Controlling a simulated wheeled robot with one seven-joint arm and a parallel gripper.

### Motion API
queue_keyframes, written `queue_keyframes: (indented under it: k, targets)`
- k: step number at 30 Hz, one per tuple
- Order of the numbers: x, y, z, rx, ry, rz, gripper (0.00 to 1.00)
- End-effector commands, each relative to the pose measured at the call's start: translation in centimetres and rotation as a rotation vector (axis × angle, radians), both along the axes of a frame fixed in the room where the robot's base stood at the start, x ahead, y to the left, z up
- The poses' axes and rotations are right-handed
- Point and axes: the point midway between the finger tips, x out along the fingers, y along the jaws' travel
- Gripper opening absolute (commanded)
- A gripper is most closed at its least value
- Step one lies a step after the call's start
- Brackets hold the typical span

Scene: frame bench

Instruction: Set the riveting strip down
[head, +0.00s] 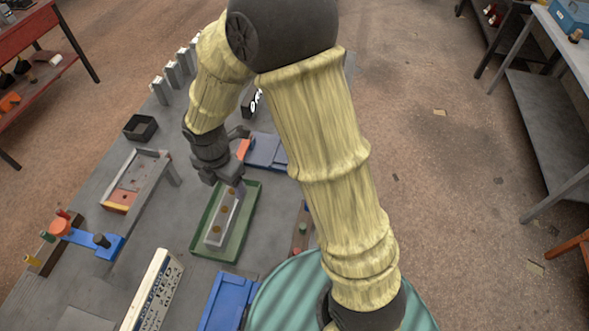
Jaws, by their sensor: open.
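The riveting strip, a light grey bar with several round brown marks (222,222), lies inside the green tray (248,234), at a slant along its length. My gripper (234,187) is just above the far end of the strip, with its fingers pointing down. It is open, and its fingertips are close to the strip's far end. I cannot tell whether a finger touches the strip.
A grey frame fixture (168,168) stands left of the tray. A blue clamp-like piece (108,246), a lettered box (155,290) and a blue case (228,300) are nearer. A small black bin (140,128) and several upright blocks (174,76) stand farther back.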

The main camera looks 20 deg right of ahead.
Motion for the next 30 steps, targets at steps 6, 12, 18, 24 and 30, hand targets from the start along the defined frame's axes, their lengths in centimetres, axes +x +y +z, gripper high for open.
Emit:
queue_keyframes:
  k: [6,12,18,24,30]
  targets:
    - [-0.6,-5.4,2.3,0.031,-0.047,-0.584,0.67]
    - [-2.0,-10.0,4.1,0.088,-0.083,-1.154,0.67]
    - [-4.0,-14.2,5.6,0.171,-0.106,-1.724,0.67]
    - [-6.2,-17.1,6.5,0.264,-0.105,-2.205,0.67]
    - [-6.8,-17.8,6.7,0.295,-0.1,-2.348,0.67]
